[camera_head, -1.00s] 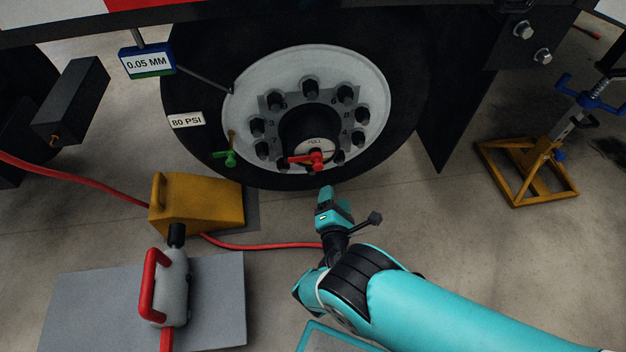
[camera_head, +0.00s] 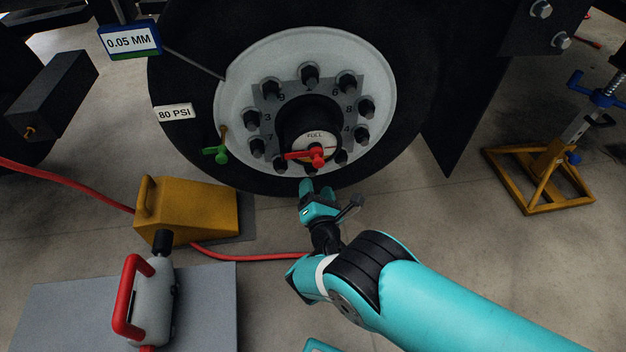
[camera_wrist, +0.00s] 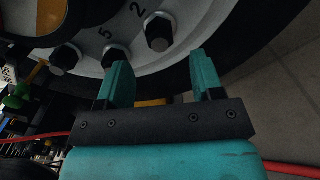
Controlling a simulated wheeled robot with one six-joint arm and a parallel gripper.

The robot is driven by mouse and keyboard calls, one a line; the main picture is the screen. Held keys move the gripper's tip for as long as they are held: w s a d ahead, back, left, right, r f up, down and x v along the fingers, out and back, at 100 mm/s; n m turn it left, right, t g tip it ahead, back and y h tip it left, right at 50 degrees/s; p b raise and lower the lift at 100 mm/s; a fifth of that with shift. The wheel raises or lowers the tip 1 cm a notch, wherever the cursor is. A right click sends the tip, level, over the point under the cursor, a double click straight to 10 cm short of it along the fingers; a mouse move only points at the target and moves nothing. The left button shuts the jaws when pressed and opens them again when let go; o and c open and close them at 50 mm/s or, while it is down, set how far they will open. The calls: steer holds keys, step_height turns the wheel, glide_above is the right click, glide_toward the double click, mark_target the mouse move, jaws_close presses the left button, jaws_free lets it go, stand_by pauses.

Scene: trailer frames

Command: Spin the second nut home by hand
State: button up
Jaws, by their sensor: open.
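The wheel's white rim (camera_head: 235,95) carries a ring of dark nuts around the hub, such as one at the top (camera_head: 310,75) and one at lower right (camera_head: 341,158). In the wrist view, a dark hex nut (camera_wrist: 159,31) sits near the number 2, with another nut (camera_wrist: 114,56) near the number 5. Any lower nuts behind the hub valve are partly hidden.
A red-handled valve (camera_head: 315,156) sticks out at the hub and a green one (camera_head: 216,152) at left. A yellow chock (camera_head: 190,210), red hose (camera_head: 60,180), red-handled tool (camera_head: 150,300) and yellow stand (camera_head: 540,180) surround the wheel.

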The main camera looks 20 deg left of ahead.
mark_target(313, 174)
steer(key=b+x, duration=0.2)
steer(key=x, duration=0.3)
steer(key=shift+w+a+f+b, duration=0.1)
steer(key=shift+w+b, duration=0.25)
steer(key=shift+w+a, duration=0.25)
steer(key=shift+w, duration=0.05)
steer(key=shift+c, duration=0.4)
steer(key=c, duration=0.9)
steer(key=shift+o, duration=0.2)
steer(key=shift+m, duration=0.3)
